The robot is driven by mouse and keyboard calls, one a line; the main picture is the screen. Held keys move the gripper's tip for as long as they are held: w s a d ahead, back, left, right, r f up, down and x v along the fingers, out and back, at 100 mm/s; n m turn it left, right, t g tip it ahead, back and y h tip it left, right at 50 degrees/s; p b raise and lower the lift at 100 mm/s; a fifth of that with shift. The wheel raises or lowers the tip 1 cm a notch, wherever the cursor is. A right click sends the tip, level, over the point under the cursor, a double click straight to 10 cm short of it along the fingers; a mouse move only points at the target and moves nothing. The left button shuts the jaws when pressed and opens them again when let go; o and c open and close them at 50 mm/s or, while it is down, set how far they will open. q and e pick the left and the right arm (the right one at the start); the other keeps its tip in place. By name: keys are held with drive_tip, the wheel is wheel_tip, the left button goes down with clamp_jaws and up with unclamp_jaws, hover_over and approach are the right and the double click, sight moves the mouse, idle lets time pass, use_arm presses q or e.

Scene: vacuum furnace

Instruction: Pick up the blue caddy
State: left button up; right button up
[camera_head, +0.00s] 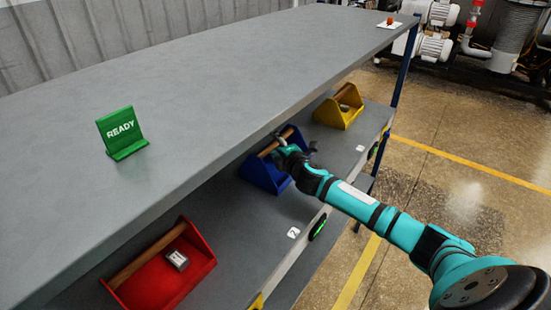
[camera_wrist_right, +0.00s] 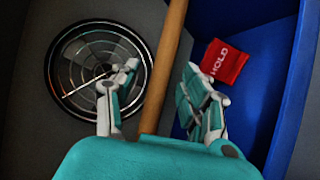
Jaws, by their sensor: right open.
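The blue caddy (camera_head: 264,174) stands on the lower shelf between a red caddy and a yellow caddy. Its wooden handle bar (camera_head: 274,143) runs along its top. My right gripper (camera_head: 288,153) is at the handle, reaching in under the upper shelf's edge. In the right wrist view the gripper (camera_wrist_right: 158,90) is open, with one finger on each side of the wooden handle (camera_wrist_right: 164,70). The blue caddy's wall (camera_wrist_right: 287,90) shows at the right, with a red block marked HOLD (camera_wrist_right: 224,62) inside. My left gripper is not in view.
The upper shelf (camera_head: 200,80) overhangs the caddies and carries a green READY sign (camera_head: 122,133). The red caddy (camera_head: 165,268) and the yellow caddy (camera_head: 338,108) stand on the lower shelf (camera_head: 235,245). A round black grille (camera_wrist_right: 95,65) shows beside the handle. Floor at right is open.

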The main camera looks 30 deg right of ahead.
drive_tip(key=shift+w+f, duration=0.15)
drive_tip(key=shift+w, duration=0.2)
drive_tip(key=shift+s, duration=0.1)
drive_tip(key=shift+c, duration=0.3)
drive_tip(key=shift+c, duration=1.1)
clamp_jaws()
drive_tip(key=shift+r, duration=0.2)
